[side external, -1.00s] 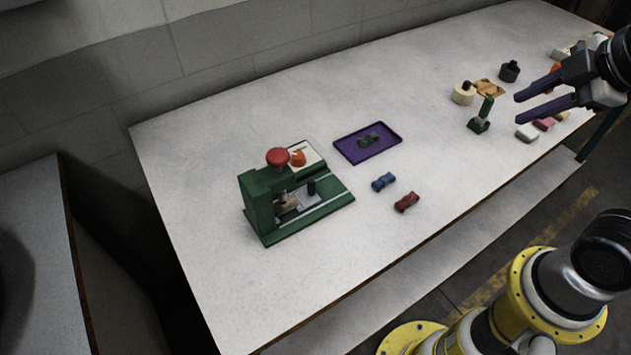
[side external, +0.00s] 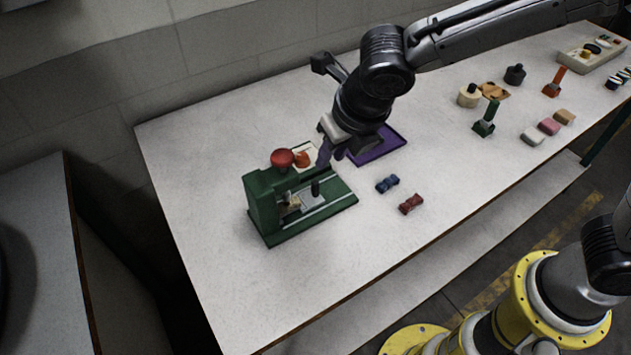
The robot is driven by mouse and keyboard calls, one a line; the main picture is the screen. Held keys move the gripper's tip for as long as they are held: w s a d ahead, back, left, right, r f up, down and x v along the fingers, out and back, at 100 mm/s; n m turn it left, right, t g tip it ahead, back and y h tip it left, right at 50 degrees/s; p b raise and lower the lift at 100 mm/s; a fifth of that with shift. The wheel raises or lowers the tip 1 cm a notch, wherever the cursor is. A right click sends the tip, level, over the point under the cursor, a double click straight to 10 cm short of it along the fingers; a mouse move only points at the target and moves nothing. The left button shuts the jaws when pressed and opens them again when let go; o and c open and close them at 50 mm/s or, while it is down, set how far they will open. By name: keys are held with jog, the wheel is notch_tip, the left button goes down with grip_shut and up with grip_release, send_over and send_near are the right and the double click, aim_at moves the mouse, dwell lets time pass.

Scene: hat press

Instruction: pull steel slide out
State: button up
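The green press (side external: 262,200) stands on the left part of the table, with a red ball knob (side external: 282,158) on top. Its steel slide (side external: 308,201) lies low in the press's base and carries an upright black knob (side external: 316,187). My gripper (side external: 325,163) points down with its purple fingers just above and behind the black knob, apart from it as far as I can tell. The fingers overlap in this view, so their opening is unclear. My gripper hides part of the pale plate and orange piece (side external: 302,158) behind the press.
A purple tray (side external: 394,147) is partly hidden behind my gripper. A blue piece (side external: 387,184) and a dark red piece (side external: 411,204) lie right of the press. A green stamp (side external: 485,122) and several small things stand farther right. The table front is clear.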

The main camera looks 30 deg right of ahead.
aim_at(316, 182)
jog(key=x, duration=1.3)
jog(key=shift+w+f, duration=0.1)
jog(key=shift+f, duration=0.15)
grip_shut()
jog(key=shift+r, duration=0.1)
dwell(0.9)
